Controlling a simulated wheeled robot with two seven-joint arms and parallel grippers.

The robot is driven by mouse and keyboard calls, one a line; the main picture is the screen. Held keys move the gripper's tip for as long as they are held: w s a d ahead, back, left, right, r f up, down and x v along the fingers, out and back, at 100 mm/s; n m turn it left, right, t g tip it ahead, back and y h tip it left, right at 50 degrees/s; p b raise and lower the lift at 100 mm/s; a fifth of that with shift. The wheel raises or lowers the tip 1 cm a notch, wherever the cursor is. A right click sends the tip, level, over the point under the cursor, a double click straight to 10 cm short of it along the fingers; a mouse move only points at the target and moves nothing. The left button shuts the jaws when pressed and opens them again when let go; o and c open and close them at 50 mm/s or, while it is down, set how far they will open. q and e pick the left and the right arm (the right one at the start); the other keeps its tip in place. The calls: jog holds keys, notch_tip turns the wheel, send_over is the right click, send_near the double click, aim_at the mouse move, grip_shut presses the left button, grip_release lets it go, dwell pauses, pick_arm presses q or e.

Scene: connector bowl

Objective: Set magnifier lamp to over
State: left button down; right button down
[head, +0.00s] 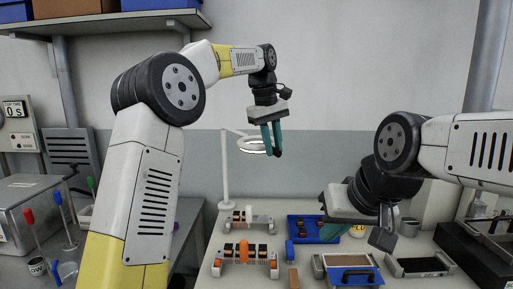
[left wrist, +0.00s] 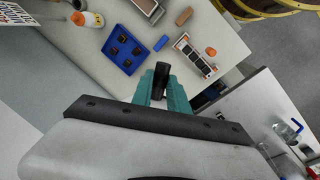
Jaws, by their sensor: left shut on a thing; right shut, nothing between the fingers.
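The magnifier lamp (head: 224,165) stands at the back left of the light table, with a white upright post, a thin arm and a white ring head (head: 253,148). The ring is raised and looks close to level. My left gripper (head: 276,154) points down at the ring's right side, its teal fingers shut on a dark cylindrical piece, apparently the lamp's handle. That dark handle (left wrist: 161,78) shows between the fingertips in the left wrist view, where the ring itself is not visible. My right gripper (head: 329,233) is shut and empty, low over the blue tray (head: 296,222).
Two connector holders (head: 245,262) stand on the table below the lamp; one also shows in the left wrist view (left wrist: 194,54). A grey box (head: 22,205) and tools fill the left bench.

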pick_arm(q)
jog(key=shift+w+d, duration=0.2)
jog(key=shift+d, duration=0.15)
jog(key=c, duration=1.7)
grip_release()
jog(key=o, duration=0.4)
jog(key=shift+d, duration=0.2)
jog(key=shift+a+r, duration=0.1)
jog(key=shift+a, duration=0.05)
jog(key=r, duration=0.4)
jog(key=a+r, duration=0.1)
jog(key=r, duration=0.2)
jog(key=shift+s, duration=0.25)
jog(key=shift+a+r, duration=0.1)
jog(key=shift+r, duration=0.15)
jog(key=shift+s, duration=0.1)
